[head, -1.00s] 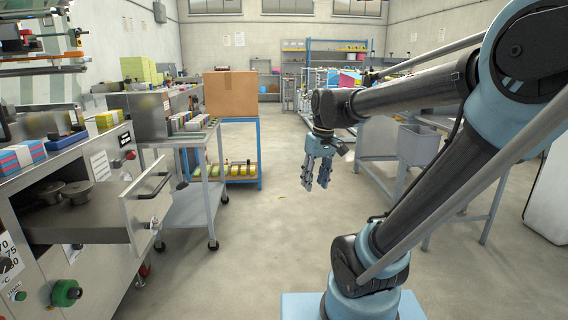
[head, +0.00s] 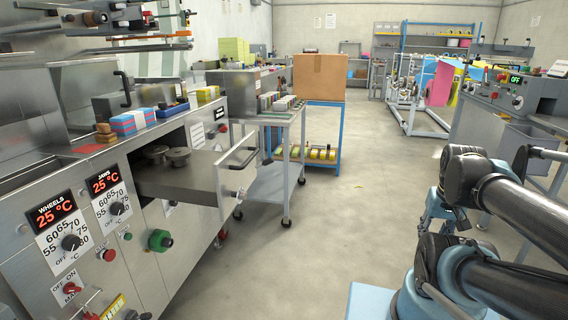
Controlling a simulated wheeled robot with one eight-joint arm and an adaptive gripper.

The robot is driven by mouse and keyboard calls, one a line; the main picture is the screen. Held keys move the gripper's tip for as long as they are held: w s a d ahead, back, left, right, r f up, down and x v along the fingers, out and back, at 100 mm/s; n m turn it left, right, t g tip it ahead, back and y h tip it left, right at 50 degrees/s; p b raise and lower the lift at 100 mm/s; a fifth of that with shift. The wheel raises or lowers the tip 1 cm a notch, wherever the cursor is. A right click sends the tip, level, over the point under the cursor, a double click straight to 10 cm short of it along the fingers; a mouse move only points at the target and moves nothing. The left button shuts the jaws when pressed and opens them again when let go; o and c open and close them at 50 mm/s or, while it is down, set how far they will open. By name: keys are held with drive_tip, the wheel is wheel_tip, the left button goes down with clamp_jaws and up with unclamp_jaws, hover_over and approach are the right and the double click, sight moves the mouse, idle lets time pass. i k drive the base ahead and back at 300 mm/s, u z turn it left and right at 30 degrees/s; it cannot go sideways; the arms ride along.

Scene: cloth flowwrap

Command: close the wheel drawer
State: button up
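The wheel drawer (head: 200,187) is pulled out of the steel machine on the left. Two round dark metal wheels (head: 178,156) sit in it near the machine side. Its front panel (head: 236,178) carries a dark bar handle (head: 238,158) and faces right, toward the aisle. My gripper (head: 436,212) is at the right, well apart from the drawer. Only a pale blue part of it shows below the black wrist joint. Its fingers are hidden behind my arm, so its opening cannot be seen.
The machine face (head: 85,240) has dials, a green knob (head: 160,240) and red buttons. A grey wheeled cart (head: 275,185) stands just beyond the drawer. A cardboard box (head: 320,77) rests on a blue-framed stand behind. The floor (head: 340,220) between drawer and arm is clear.

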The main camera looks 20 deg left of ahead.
sight(208, 179)
drive_tip(key=u, duration=1.65)
